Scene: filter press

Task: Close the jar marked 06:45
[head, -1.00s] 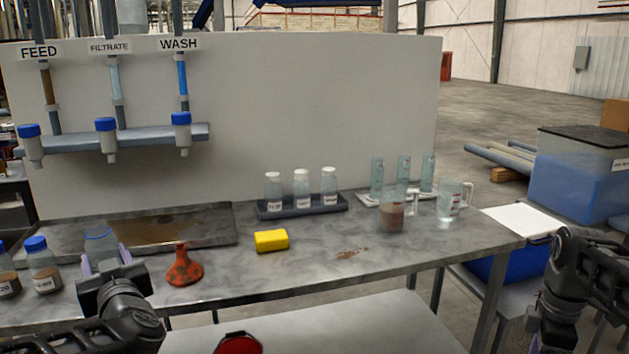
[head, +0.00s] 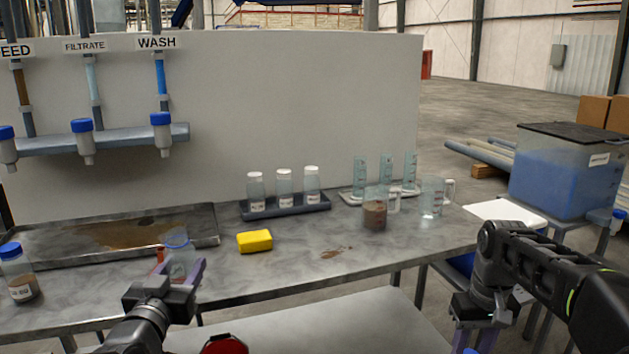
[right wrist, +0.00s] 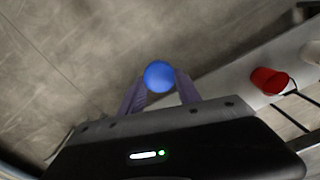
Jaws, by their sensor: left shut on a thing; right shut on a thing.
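My left gripper (head: 182,275) is shut on a clear, lidless jar (head: 177,254) with a blue ring at its mouth, held upright near the front edge of the bench. No label is readable on it, so I cannot tell whether it is the 06:45 jar. My right gripper (right wrist: 160,84) is shut on a round blue lid (right wrist: 159,76), held out past the bench's right end. In the head view the right fingers are low at the right, and the lid is barely visible. Another jar (head: 19,277), blue-capped with brown contents, stands at the far left; its label is too small to read.
An orange-red funnel (head: 160,256) is mostly hidden behind the held jar. A yellow sponge (head: 255,241), a rack of white-capped bottles (head: 285,206) and a beaker of brown slurry (head: 375,214) stand on the bench. A red container (head: 225,345) is below.

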